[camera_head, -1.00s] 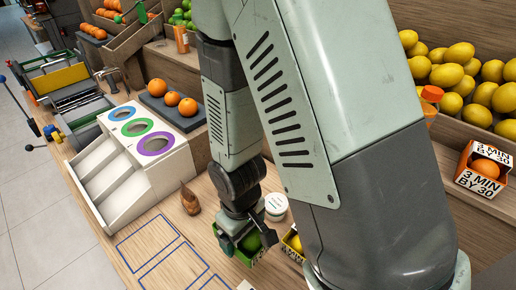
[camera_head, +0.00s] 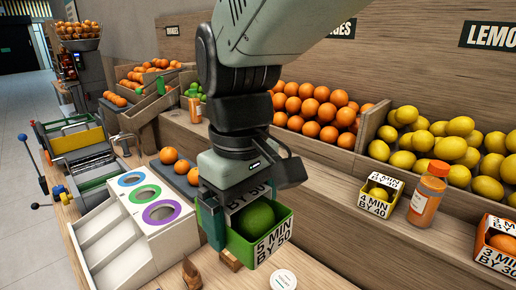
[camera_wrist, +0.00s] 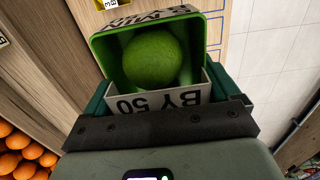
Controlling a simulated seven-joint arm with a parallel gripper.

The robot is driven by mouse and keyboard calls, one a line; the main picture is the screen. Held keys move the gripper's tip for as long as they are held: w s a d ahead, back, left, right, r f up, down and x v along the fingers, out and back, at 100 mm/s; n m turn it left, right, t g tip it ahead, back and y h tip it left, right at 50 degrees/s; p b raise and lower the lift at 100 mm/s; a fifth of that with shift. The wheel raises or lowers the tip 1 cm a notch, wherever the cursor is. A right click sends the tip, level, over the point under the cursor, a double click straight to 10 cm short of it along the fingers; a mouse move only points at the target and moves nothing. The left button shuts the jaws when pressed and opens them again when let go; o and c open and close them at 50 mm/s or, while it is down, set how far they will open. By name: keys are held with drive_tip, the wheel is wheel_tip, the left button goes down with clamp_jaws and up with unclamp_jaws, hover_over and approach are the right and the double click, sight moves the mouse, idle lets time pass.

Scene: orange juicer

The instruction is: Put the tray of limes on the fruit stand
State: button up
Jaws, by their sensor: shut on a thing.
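The tray of limes (camera_head: 270,240) is a green box with white panels printed "5 MIN BY 50". A green lime (camera_head: 257,215) sits in it. My gripper (camera_head: 240,215) is shut on the tray and holds it up above the counter, in front of the stand. In the wrist view the tray (camera_wrist: 101,52) and its lime (camera_wrist: 152,62) lie right between the fingers. The fruit stand (camera_head: 340,190) has a wooden ledge and bins of oranges (camera_head: 320,112) and lemons (camera_head: 435,140) behind it.
On the ledge stand a small lemon tray (camera_head: 380,195), an orange bottle (camera_head: 427,194) and an orange tray (camera_head: 497,243). A sorter with coloured rings (camera_head: 145,205) is at left. The ledge between my gripper and the lemon tray looks clear.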

drive_tip(key=shift+w+r, duration=0.2)
drive_tip(key=shift+r, duration=0.85)
drive_tip(key=w+d+r+m, duration=0.1)
drive_tip(key=w+d+m, duration=0.25)
drive_tip(key=w, duration=0.65)
drive_tip(key=w+d+r+m, duration=0.1)
drive_tip(key=w+d+m, duration=0.3)
drive_tip(key=w, duration=0.7)
drive_tip(key=w+d+r+m, duration=0.2)
drive_tip(key=w+m, duration=0.3)
drive_tip(key=w, duration=0.5)
drive_tip(key=w+d+f+m, duration=0.5)
drive_tip(key=w+d+m, duration=0.15)
drive_tip(key=d, duration=0.25)
drive_tip(key=shift+n, duration=0.5)
wheel_tip(320, 180, down, 15)
drive_tip(key=shift+w+r, duration=0.15)
drive_tip(key=shift+r, duration=0.05)
drive_tip(key=shift+f, duration=0.15)
drive_tip(key=o, duration=1)
